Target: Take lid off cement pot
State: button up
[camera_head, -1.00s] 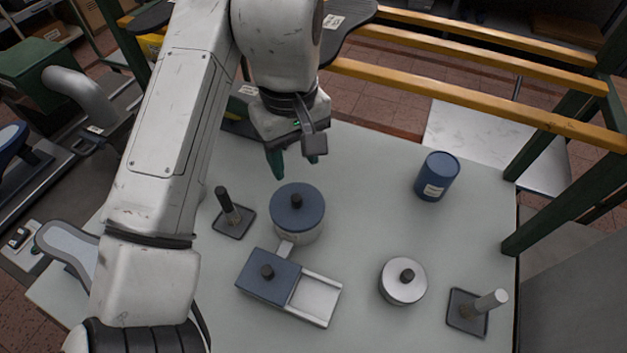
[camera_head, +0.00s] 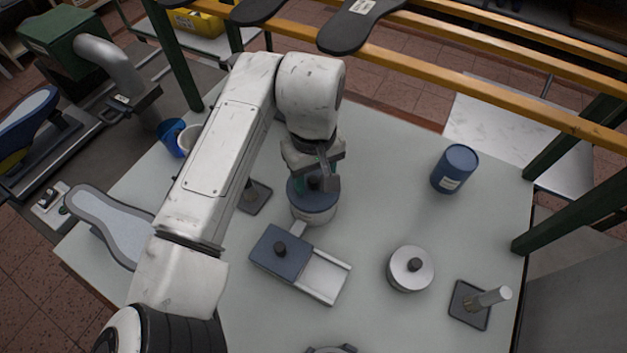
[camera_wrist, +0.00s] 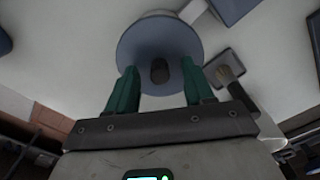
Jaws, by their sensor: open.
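The cement pot (camera_head: 314,214) is a round pale pot on the table, with a blue-grey lid (camera_head: 297,195) on it. In the wrist view the lid (camera_wrist: 160,38) is a blue disc with a dark knob (camera_wrist: 159,71) at its middle. My gripper (camera_wrist: 157,85) is open, with its green fingers on either side of the knob and apart from it. In the head view my gripper (camera_head: 313,178) is over the lid and hides part of it. Whether the fingertips touch the lid I cannot tell.
A blue-lidded box (camera_head: 284,251) with an open tray end stands in front of the pot. A silver lidded pot (camera_head: 410,268), a blue can (camera_head: 454,168) and a holder with a pale-handled tool (camera_head: 483,302) are to the right. A dark holder (camera_head: 256,197) stands close left.

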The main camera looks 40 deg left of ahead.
grip_shut()
dwell(0.5)
